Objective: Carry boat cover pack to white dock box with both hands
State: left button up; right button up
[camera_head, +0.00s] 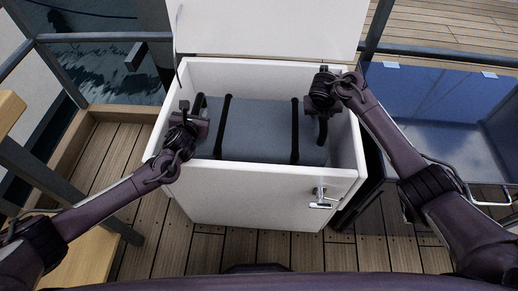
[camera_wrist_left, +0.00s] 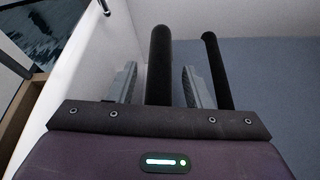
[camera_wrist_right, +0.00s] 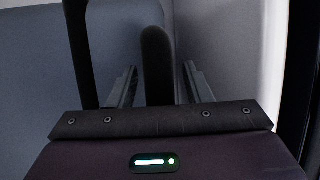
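The boat cover pack (camera_head: 258,131), a blue-grey block with two dark straps, sits inside the white dock box (camera_head: 250,187), below its rim. The box lid (camera_head: 267,25) stands open at the back. My left gripper (camera_head: 192,127) is at the pack's left end; in the left wrist view its fingers stand on either side of a black handle (camera_wrist_left: 160,65), with gaps showing. My right gripper (camera_head: 321,110) is at the right end; in the right wrist view its open fingers flank the other black handle (camera_wrist_right: 157,65). The fingertips are partly hidden in the head view.
A metal latch (camera_head: 321,198) is on the box front. Dark railings and a wooden edge are at the left, with water beyond. Plank deck (camera_head: 265,243) shows around the box.

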pick_arm(q)
jog(key=v, duration=0.6)
jog(key=shift+s+a+r, duration=0.1)
jog(key=shift+s, duration=0.15)
jog(key=shift+s+r, duration=0.1)
jog(key=shift+s, duration=0.3)
pick_arm(e)
jog(key=shift+r, duration=0.2)
pick_arm(q)
jog(key=shift+r, duration=0.1)
pick_arm(e)
jog(key=v, duration=1.1)
jog(key=shift+s+r, duration=0.25)
jog(key=shift+a, duration=0.1)
pick_arm(q)
jog(key=shift+r, duration=0.1)
